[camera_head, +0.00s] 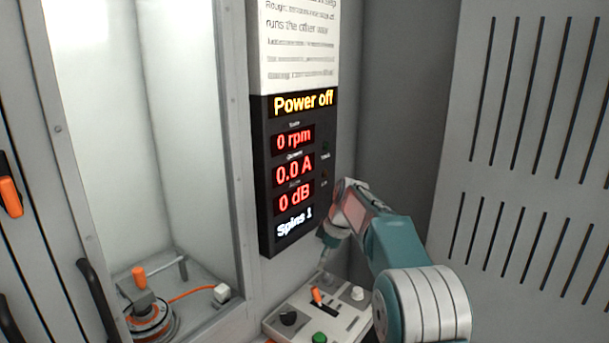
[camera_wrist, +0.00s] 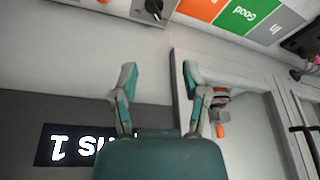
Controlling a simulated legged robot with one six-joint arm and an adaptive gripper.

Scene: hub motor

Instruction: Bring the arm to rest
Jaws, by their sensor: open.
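My arm, teal and grey, reaches in from the lower right of the head view. My gripper (camera_head: 328,240) is beside the lower right edge of the display panel (camera_head: 262,170), above the control box (camera_head: 346,327). In the wrist view my gripper (camera_wrist: 157,78) shows its two fingers spread apart with nothing between them. The display reads "Power off", 0 rpm, 0.0 A, 0 dB and "Spins 1". Part of its "Spins 1" line appears upside down in the wrist view.
The control box carries an orange lever (camera_head: 317,297), a green button (camera_head: 319,338), a black knob (camera_head: 288,318) and a white knob (camera_head: 357,293). A hub motor (camera_head: 150,318) sits behind the clear enclosure at left. A slotted wall panel (camera_head: 540,120) stands at right.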

